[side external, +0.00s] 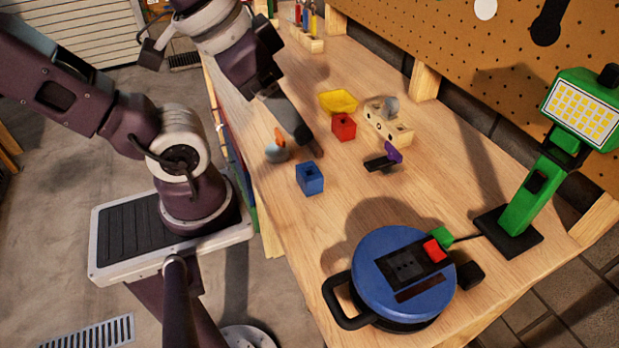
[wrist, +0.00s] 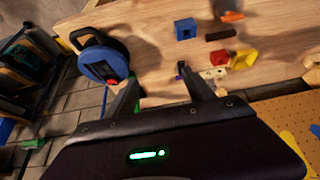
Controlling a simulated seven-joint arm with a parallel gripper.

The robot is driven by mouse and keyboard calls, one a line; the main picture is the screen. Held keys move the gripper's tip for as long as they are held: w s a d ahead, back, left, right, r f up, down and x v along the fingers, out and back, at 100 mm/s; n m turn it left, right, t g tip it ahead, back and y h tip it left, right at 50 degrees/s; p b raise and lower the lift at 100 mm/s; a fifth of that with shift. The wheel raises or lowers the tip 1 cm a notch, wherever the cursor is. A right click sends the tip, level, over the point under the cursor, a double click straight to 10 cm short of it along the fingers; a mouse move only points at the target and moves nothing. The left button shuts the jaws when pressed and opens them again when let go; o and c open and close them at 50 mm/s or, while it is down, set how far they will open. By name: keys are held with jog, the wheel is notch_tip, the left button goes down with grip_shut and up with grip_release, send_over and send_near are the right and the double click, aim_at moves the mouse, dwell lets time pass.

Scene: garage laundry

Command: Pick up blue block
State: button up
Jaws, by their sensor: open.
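The blue block (side external: 310,178) is a small cube with a dark hole in its top, sitting on the wooden bench near its left edge in the side view. In the wrist view the blue block (wrist: 185,28) is near the top, beyond the right fingertip and apart from it. My gripper (side external: 300,132) is above the bench, up and left of the block in the side view. In the wrist view its two fingers (wrist: 158,92) are spread wide with nothing held between them.
A red block (side external: 343,127), yellow piece (side external: 339,102), beige block (side external: 397,128), purple-and-black clamp-like item (side external: 384,158) and grey-orange item (side external: 277,150) lie nearby. A dark bar (wrist: 220,34) lies beside the blue block. A blue cable reel (side external: 375,262) and green lamp (side external: 540,180) stand nearer.

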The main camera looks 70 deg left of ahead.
jog(key=m+g+y, duration=0.6)
jog(key=m+y, duration=0.7)
jog(key=m, duration=0.5)
send_near(308, 172)
jog(key=x, duration=0.4)
jog(key=shift+a+f, duration=0.25)
jog(key=shift+a, duration=0.05)
jog(key=shift+w+a+f+y, duration=0.1)
jog(key=shift+a+f+y, duration=0.1)
jog(key=shift+y, duration=0.1)
jog(key=x, duration=0.6)
jog(key=shift+a, duration=0.45)
grip_shut()
